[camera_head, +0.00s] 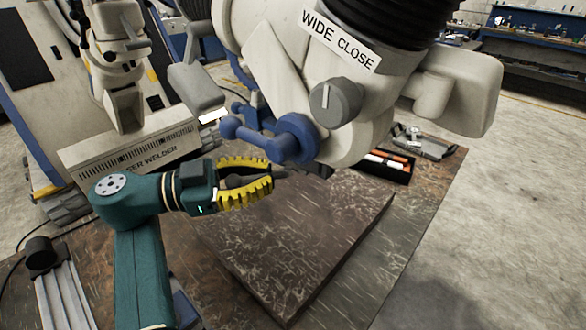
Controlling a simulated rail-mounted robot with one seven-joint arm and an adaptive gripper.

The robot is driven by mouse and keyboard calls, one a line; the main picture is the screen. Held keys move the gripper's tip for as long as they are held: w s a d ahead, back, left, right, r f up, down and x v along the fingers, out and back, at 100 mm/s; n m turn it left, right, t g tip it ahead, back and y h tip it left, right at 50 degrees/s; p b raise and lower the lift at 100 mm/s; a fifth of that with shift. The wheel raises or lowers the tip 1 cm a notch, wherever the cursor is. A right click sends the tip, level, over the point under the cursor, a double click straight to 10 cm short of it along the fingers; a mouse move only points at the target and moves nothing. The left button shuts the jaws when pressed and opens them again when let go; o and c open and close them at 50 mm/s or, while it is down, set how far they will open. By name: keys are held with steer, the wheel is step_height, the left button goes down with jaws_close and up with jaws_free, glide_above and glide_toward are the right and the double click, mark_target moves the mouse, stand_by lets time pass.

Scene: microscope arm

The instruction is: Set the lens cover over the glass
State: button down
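The pale microscope head (385,105) hangs over the bench, with a grey knob (335,102) below its "WIDE CLOSE" label. A blue fitting (292,138) with a rounded end and small knobs sits on its lower left side. I cannot tell whether this is the lens cover, and the glass is not clearly visible. My gripper (272,174), with yellow ribbed fingers on a teal arm, points right just below and left of the blue fitting. Its fingertips are close together around something dark. I cannot tell whether this is a held object or part of the gripper.
A brown board (300,235) lies on the bench below the head, mostly clear. A black box with orange and white items (386,163) and a grey device (425,143) stand at the back right. A welder cabinet (135,150) stands behind my arm. A metal rail piece (65,290) is at lower left.

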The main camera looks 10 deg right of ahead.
stand_by(0.3)
steer(key=c, duration=1.1)
jaws_free()
steer(key=shift+d, duration=0.15)
